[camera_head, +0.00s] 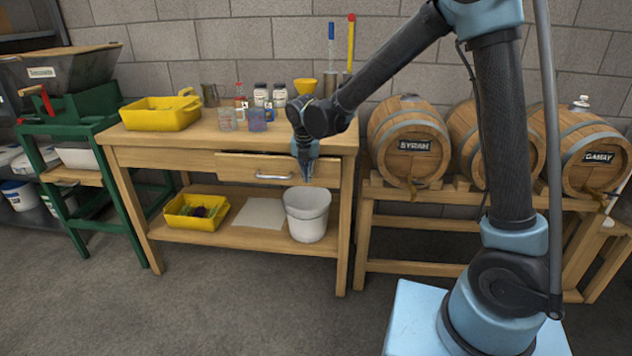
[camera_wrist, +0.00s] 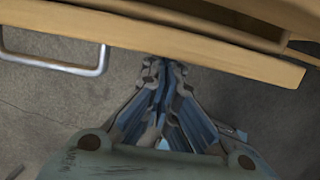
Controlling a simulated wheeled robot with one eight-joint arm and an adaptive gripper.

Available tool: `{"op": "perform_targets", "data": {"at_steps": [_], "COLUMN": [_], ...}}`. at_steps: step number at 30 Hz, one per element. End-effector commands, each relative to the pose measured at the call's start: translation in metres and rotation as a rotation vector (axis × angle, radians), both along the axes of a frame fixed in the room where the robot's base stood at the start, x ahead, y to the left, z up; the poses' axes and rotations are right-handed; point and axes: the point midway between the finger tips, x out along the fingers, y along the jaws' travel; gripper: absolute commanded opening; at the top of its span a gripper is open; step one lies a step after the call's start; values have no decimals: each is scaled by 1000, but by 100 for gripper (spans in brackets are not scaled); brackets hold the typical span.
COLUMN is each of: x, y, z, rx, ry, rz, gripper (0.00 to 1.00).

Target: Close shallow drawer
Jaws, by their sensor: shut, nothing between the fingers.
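The shallow drawer (camera_head: 235,169) is a wooden front with a metal bar handle (camera_head: 273,177) under the top of the wooden workbench (camera_head: 135,142). In the wrist view the drawer front (camera_wrist: 220,60) crosses the top, with its handle (camera_wrist: 90,66) at left. Parts of the drawer behind the front show there, so it looks partly open. My gripper (camera_head: 306,179) is shut and empty, right of the handle in front of the drawer. In the wrist view its fingertips (camera_wrist: 164,66) are close to the front's edge; I cannot tell whether they touch.
The bench top holds a yellow tub (camera_head: 160,117) and several jars and glasses. The lower shelf holds a yellow bin (camera_head: 195,211) and a white bucket (camera_head: 307,216). Barrels (camera_head: 410,150) stand on a rack at right, and a green machine (camera_head: 70,110) at left. The floor in front is clear.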

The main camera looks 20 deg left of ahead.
Motion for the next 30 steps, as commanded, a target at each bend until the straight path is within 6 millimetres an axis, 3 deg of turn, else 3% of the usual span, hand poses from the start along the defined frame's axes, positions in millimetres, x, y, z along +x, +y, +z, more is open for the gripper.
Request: {"op": "perform_targets", "data": {"at_steps": [3, 10, 30], "x": [20, 41, 44], "y": [6, 12, 15], "z": [0, 0, 1], "rx": [0, -1, 2], "ry": [0, 0, -5], "rz": [0, 3, 6], "gripper": [0, 0, 0]}}
